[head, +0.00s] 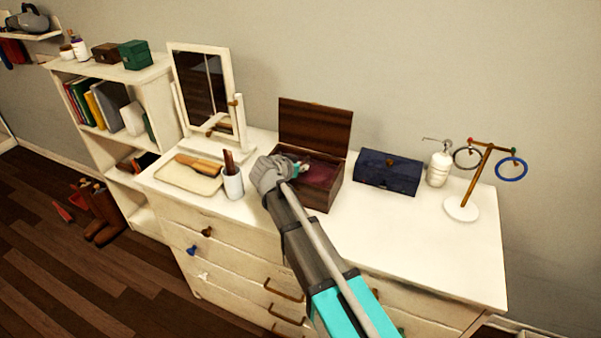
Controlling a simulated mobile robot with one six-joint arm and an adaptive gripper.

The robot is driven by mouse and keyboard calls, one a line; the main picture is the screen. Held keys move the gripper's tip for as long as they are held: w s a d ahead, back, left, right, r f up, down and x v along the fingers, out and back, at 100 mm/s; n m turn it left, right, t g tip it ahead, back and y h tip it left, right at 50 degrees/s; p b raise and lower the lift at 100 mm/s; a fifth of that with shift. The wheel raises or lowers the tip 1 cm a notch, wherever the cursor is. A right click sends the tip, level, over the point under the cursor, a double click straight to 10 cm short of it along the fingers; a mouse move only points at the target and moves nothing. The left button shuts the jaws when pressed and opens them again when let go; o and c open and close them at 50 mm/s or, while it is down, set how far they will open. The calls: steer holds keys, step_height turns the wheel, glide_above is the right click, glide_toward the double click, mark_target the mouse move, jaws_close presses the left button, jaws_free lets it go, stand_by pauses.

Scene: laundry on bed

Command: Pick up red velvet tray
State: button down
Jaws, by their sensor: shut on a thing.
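The red velvet tray (321,176) shows as a dark red patch inside an open wooden box (322,198) on the white dresser. The box lid (314,127) stands up at the back. My gripper (303,169) reaches over the left side of the box and is shut on the red velvet tray near its left part. My wrist and arm hide the left front of the box and much of the tray. I cannot tell whether the tray is lifted off the box floor.
A dark blue case (388,173) stands close right of the box, with a white pump bottle (439,168) and a jewelry stand (462,207) beyond. A cup with brushes (233,184), a cream tray (188,177) and a mirror (204,87) stand left. The dresser's right front is clear.

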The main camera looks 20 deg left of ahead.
steer(key=shift+r, duration=0.15)
step_height(320, 180, up, 3)
steer(key=p, duration=0.3)
steer(key=s+r+p, duration=0.9)
steer(key=s+p, duration=0.1)
steer(key=s, duration=0.4)
steer(key=shift+a+r, duration=0.25)
steer(key=shift+r, duration=0.1)
stand_by(0.5)
